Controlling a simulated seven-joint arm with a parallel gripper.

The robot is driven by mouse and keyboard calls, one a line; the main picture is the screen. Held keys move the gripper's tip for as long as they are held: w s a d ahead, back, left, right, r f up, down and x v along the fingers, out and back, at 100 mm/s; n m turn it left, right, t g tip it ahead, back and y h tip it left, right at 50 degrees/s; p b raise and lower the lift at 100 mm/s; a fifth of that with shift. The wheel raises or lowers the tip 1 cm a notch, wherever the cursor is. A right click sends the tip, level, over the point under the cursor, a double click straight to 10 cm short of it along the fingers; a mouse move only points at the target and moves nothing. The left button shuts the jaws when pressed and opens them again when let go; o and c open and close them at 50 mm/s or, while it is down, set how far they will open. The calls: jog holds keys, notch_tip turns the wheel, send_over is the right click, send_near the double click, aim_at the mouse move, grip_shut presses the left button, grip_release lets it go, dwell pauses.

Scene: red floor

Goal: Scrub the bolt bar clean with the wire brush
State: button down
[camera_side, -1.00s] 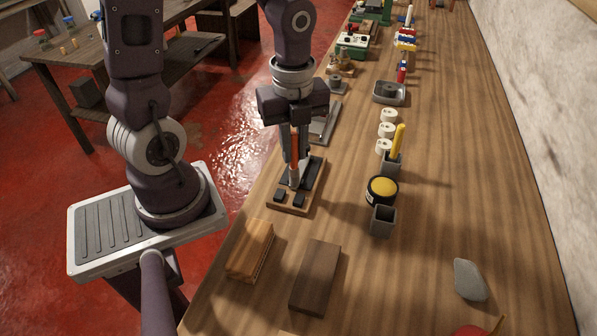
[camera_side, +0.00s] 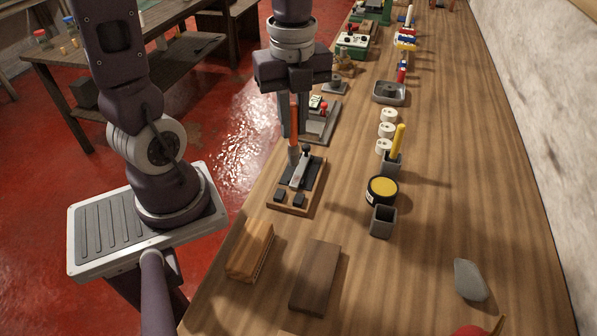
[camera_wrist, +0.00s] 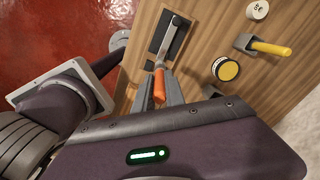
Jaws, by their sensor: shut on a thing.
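An orange handle (camera_side: 293,120) stands steeply above a wooden fixture, with grey metal at its lower end. I take it for the wire brush. My gripper (camera_side: 294,135) is shut on it, with a finger on each side. In the wrist view the orange handle (camera_wrist: 159,87) lies between my fingertips (camera_wrist: 160,95). A pale grey metal bar (camera_side: 299,168), likely the bolt bar, lies slanted over the fixture's black plate. It also shows in the wrist view (camera_wrist: 173,38). I cannot tell whether the handle's grey end touches this bar.
The wooden fixture (camera_side: 286,207) carries small black blocks. A tan block (camera_side: 250,250) and a dark brown block (camera_side: 316,277) lie in front. To the right are a yellow-topped round tin (camera_side: 382,189), a grey cup (camera_side: 383,221) and a yellow-handled item (camera_side: 398,140).

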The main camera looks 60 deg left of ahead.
aim_at(293, 145)
jog(key=shift+f, duration=0.1)
jog(key=shift+f, duration=2.3)
jog(key=shift+f, duration=0.6)
jog(key=shift+w+a, duration=0.5)
jog(key=shift+w+a, duration=0.55)
